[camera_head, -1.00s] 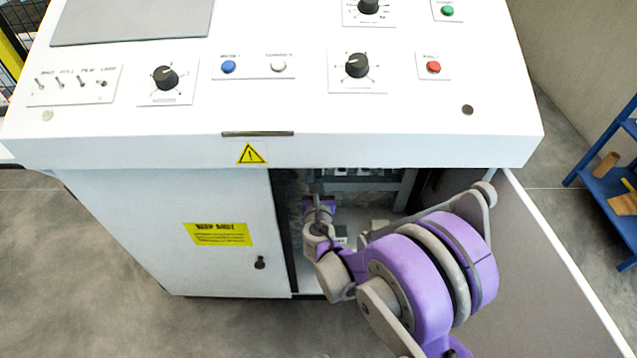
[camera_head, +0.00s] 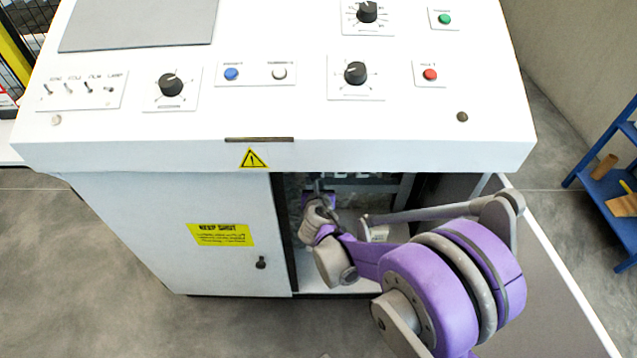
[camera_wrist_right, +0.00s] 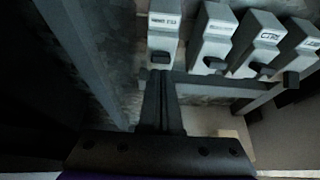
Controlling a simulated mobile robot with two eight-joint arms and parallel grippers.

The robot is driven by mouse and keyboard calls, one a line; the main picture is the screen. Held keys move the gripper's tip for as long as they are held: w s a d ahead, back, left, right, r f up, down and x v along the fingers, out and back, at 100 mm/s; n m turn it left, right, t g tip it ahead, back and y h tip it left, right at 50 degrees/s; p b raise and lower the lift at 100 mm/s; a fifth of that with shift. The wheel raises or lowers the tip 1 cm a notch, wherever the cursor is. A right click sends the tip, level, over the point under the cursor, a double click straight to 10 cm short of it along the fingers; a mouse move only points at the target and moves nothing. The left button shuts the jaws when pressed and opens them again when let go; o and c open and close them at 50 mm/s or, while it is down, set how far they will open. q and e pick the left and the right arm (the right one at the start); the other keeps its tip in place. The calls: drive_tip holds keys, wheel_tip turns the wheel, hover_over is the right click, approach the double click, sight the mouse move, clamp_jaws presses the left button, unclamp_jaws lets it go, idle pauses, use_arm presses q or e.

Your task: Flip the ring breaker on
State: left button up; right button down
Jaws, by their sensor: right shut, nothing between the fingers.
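Several grey breakers stand in a row inside the cabinet in the right wrist view. The leftmost breaker (camera_wrist_right: 163,38) has a label too blurred to read surely, and a dark lever at its lower end. I cannot tell from its label which is the ring breaker. My right gripper (camera_wrist_right: 161,78) is shut and empty, its fingertips just below the leftmost breaker's lever; I cannot tell whether they touch. In the head view the right gripper (camera_head: 318,187) reaches into the cabinet opening, partly hidden under the console's edge. My left gripper is not in view.
The white console (camera_head: 120,145) overhangs the opening. A closed door with a yellow label (camera_head: 219,234) is left of it, and an open grey door (camera_head: 545,290) is right. Cabinet frame posts (camera_wrist_right: 85,60) stand close left of the fingers. A blue shelf (camera_head: 610,185) stands far right.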

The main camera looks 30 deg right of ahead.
drive_tip(key=shift+r+p, duration=0.55)
drive_tip(key=shift+r, duration=0.25)
drive_tip(key=shift+r, duration=0.1)
drive_tip(key=p+v, duration=0.2)
drive_tip(key=v, duration=0.8)
drive_tip(key=shift+s+a, duration=0.15)
drive_tip(key=shift+s, duration=0.2)
